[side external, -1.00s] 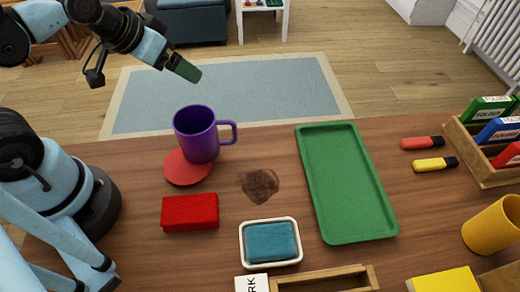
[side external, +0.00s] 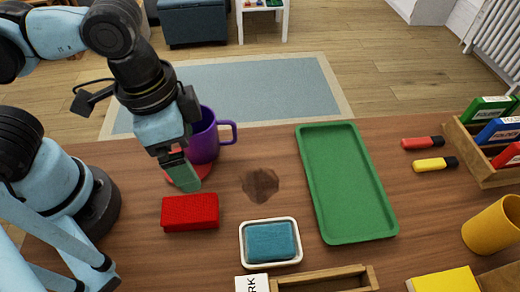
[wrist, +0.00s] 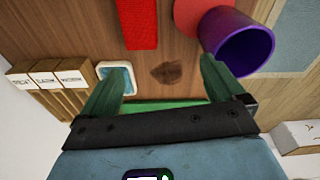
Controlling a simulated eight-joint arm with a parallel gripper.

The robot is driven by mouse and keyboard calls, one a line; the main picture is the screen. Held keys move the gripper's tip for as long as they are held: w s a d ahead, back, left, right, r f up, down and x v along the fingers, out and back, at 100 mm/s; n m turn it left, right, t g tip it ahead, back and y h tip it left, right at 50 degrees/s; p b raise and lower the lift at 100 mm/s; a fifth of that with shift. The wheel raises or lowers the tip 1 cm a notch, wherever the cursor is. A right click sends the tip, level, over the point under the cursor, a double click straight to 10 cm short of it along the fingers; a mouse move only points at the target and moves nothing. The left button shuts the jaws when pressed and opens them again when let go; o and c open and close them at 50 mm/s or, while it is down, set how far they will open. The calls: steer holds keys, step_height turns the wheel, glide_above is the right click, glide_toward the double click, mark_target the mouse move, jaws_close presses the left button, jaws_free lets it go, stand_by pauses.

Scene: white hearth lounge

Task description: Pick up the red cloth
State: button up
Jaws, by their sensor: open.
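The red cloth (side external: 190,211) is a thick folded red block lying on the wooden table, left of the middle, in the side view. In the wrist view the red cloth (wrist: 138,22) shows at the top, cut off by the frame edge. My gripper (side external: 187,180) hangs above and just behind the cloth in the side view, with its green fingertips pointing down. In the wrist view my gripper (wrist: 158,85) has its two fingers wide apart with nothing between them. The cloth is apart from the fingers.
A purple mug (side external: 203,140) stands on a red coaster (side external: 171,177) close behind my gripper. A brown stain (side external: 260,185) is on the table to the right. A blue sponge in a white dish (side external: 270,220) and a green tray (side external: 345,182) lie further right.

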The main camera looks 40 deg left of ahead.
steer(key=s+d+m+g+y, duration=0.1)
steer(key=s+d+m, duration=0.1)
steer(key=s, duration=0.2)
glide_above(188, 209)
steer(key=shift+d+f, duration=0.15)
steer(key=shift+f, duration=1.5)
steer(key=shift+d+f, duration=0.1)
steer(key=shift+f, duration=1.5)
steer(key=shift+a+f, duration=0.15)
steer(key=shift+f, duration=1.2)
steer(key=shift+a+f, duration=0.1)
steer(key=shift+f, duration=1.25)
steer(key=shift+c, duration=0.2)
steer(key=c, duration=1.1)
